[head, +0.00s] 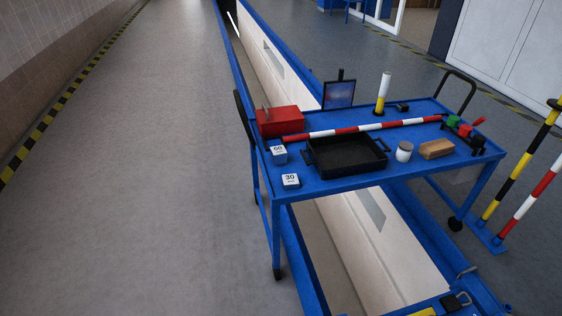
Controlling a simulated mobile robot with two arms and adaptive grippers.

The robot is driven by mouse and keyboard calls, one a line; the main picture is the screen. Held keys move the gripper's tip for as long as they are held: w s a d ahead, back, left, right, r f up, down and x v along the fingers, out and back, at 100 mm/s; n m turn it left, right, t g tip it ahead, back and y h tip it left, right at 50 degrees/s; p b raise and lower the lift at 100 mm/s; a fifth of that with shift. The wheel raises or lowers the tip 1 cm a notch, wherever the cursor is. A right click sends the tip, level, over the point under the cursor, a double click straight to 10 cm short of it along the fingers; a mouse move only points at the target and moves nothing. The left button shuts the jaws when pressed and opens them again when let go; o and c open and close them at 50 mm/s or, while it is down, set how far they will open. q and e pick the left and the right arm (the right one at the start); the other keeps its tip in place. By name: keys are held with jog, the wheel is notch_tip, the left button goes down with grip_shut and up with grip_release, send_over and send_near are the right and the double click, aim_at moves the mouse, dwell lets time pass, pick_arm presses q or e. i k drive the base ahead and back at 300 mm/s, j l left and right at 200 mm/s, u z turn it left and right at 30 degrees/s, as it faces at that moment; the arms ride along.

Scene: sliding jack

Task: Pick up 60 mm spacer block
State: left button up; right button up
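The 60 mm spacer block (279,155) is a small blue block with a white top marked 60. It stands at the left end of the blue cart's top (330,184), in front of a red box. A similar block marked 30 (290,181) sits nearer the front edge, apart from it. Neither of my grippers shows in the head view.
A black tray (312,168) lies right of the blocks. The red box (280,121), a red-white bar (362,128), a white jar (404,151) and a brown block (436,149) share the top. Open grey floor (150,190) lies left of the cart.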

aim_at(279, 153)
jog(key=i+j+z, duration=0.15)
jog(key=z, duration=0.3)
jog(key=i+j+z, duration=0.1)
jog(key=j+z, duration=0.15)
jog(key=z, duration=0.2)
jog(key=i+j+z, duration=0.1)
jog(key=j+z, duration=0.15)
jog(key=z, duration=0.2)
